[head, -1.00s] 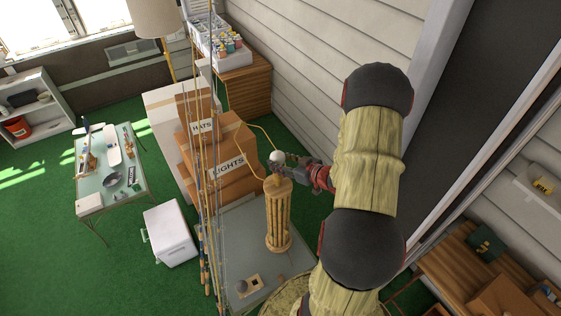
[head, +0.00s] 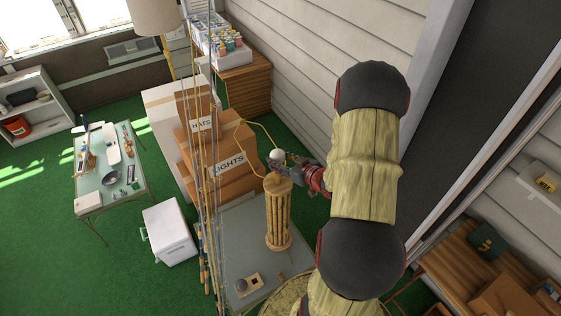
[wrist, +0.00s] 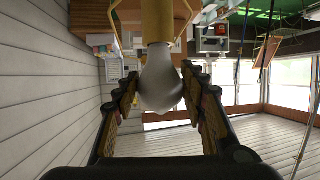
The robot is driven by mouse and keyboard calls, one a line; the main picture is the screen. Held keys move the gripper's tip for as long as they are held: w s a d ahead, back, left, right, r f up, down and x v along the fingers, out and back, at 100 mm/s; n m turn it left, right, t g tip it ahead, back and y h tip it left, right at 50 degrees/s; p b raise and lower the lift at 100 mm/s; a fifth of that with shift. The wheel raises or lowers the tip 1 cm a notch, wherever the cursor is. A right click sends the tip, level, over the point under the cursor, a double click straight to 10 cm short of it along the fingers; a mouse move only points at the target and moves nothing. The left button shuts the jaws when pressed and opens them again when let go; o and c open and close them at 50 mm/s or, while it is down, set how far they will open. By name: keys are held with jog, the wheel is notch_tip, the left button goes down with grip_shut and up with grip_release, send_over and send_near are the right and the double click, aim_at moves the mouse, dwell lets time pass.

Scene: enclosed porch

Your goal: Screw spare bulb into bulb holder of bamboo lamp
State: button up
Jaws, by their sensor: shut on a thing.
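The bamboo lamp (head: 278,215) stands upright on a grey-topped table (head: 232,222) in the head view. The white spare bulb (head: 277,155) is at the lamp's top, held in my gripper (head: 288,164). In the wrist view, my gripper (wrist: 161,100) is shut on the round part of the bulb (wrist: 160,82), a finger on each side. The bulb's narrow end meets the yellow bulb holder (wrist: 158,22), in line with it. I cannot tell how deep the bulb's base sits in the holder. The lamp's thin yellow wire frame (head: 245,135) spreads out beside the bulb.
Several fishing rods (head: 205,180) stand upright just left of the lamp. Stacked cardboard boxes (head: 218,165) are behind it. A small tan block (head: 248,285) lies at the table's front. The siding wall (head: 300,70) is to the right. Green floor is open at the left.

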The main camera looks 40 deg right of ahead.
jog(key=shift+a+m+h+b, duration=0.1)
jog(key=shift+m+h+b, duration=0.4)
jog(key=shift+h, duration=0.2)
jog(key=shift+r, duration=0.1)
jog(key=shift+w+a+m+g+h+b, duration=0.15)
jog(key=shift+m+g+h+b, duration=0.35)
jog(key=shift+m+h+b, duration=0.85)
jog(key=shift+w+a+m+g+h+b, duration=0.1)
jog(key=shift+m+g+h+b, duration=0.4)
jog(key=shift+m+h+b, duration=0.75)
jog(key=shift+b, duration=0.35)
jog(key=shift+m+g+h, duration=0.5)
jog(key=shift+h, duration=0.1)
jog(key=shift+a+r, duration=0.1)
